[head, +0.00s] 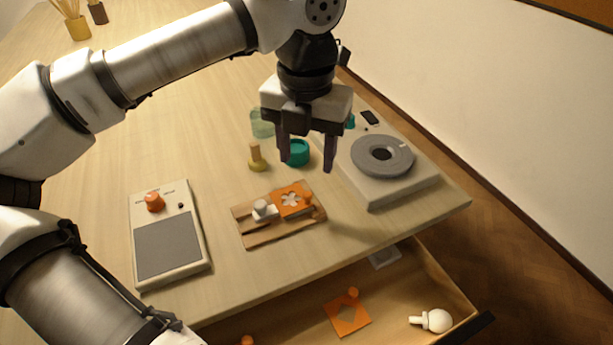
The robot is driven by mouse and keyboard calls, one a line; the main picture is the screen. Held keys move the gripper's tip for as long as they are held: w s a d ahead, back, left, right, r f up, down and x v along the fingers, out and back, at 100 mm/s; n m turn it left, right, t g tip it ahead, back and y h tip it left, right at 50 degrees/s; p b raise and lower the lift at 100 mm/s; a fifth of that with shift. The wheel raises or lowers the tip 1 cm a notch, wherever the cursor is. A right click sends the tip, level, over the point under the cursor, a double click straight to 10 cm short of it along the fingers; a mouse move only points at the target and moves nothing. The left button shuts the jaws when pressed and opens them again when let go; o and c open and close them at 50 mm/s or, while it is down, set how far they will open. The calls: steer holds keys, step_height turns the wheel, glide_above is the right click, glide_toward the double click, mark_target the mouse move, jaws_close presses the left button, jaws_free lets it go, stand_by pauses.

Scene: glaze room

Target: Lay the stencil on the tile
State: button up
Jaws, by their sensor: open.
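An orange stencil (293,199) with a flower-shaped cut-out and a small orange knob lies on the wooden board (250,237) on the table. A pale block with a grey knob (264,211) sits beside it on the same board. I cannot tell whether a tile lies under this stencil. A second orange stencil (347,318), with a diamond cut-out and a knob, lies in the open drawer. A flat grey-white piece (384,257), perhaps a tile, is partly hidden at the drawer's back. My gripper (306,166) is open and empty, pointing down above the table behind the board.
A teal jar (298,153) and a brass-coloured stamp (256,158) stand near my gripper. A device with a grey disc (382,156) stands right, and a grey-panelled device (168,246) left. The drawer (290,326) also holds a white knobbed object (434,320).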

steer(key=shift+r, duration=1.7)
